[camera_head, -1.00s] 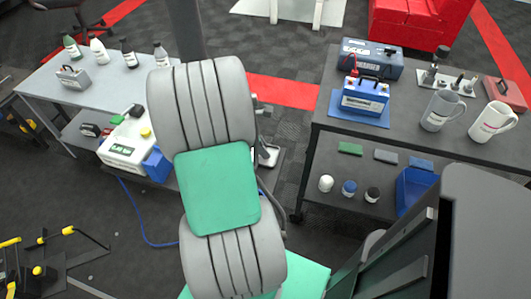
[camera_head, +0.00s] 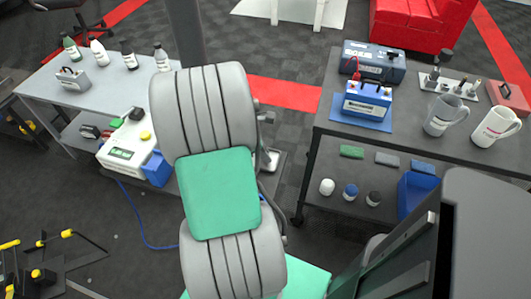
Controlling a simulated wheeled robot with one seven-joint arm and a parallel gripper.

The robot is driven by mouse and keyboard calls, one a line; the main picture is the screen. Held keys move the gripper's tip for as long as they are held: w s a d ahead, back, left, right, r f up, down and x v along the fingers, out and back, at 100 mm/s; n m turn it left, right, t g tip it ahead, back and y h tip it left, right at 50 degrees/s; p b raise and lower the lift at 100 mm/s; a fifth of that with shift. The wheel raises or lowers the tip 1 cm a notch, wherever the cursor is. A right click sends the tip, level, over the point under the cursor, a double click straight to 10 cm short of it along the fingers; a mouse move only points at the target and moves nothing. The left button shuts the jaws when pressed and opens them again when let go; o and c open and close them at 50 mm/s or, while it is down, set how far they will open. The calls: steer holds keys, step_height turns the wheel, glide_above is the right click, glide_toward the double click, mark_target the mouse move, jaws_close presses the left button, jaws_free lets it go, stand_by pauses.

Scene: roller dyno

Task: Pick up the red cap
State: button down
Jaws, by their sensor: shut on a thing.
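I cannot make out a separate red cap. A small red piece (camera_head: 364,75) shows at the top of the blue-and-white battery (camera_head: 367,104) on the right-hand bench, too small to tell what it is. On that bench's lower shelf stand a white cap-like item (camera_head: 327,187), a blue one (camera_head: 350,191) and a dark one (camera_head: 373,198); none is red. My gripper is not in view. Grey and dark parts, which look like mine, cover the lower right corner and hide part of the bench.
Grey ribbed rollers (camera_head: 203,105) with a green pad (camera_head: 210,193) stand in the middle. The right bench (camera_head: 425,147) bears a dark box (camera_head: 385,64), two jugs (camera_head: 443,115) and a tool stand. A table (camera_head: 105,85) with bottles is at left. Dark floor lies between.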

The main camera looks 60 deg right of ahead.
steer(key=shift+d+r, duration=0.1)
steer(key=shift+r, duration=0.15)
step_height(320, 180, up, 3)
steer(key=shift+f+p, duration=0.15)
steer(key=shift+p, duration=0.3)
steer(key=a+r+p, duration=0.1)
steer(key=a+r, duration=0.4)
steer(key=a, duration=0.2)
steer(key=w+a+r+p, duration=0.1)
steer(key=a+r, duration=0.3)
steer(key=a, duration=0.3)
steer(key=shift+w+r+p, duration=0.2)
steer(key=shift+r+p, duration=0.15)
steer(key=shift+r, duration=0.05)
steer(key=shift+s+a+r, duration=0.1)
steer(key=shift+a+r, duration=0.05)
steer(key=shift+r, duration=0.15)
steer(key=shift+r+p, duration=0.15)
steer(key=shift+p, duration=0.4)
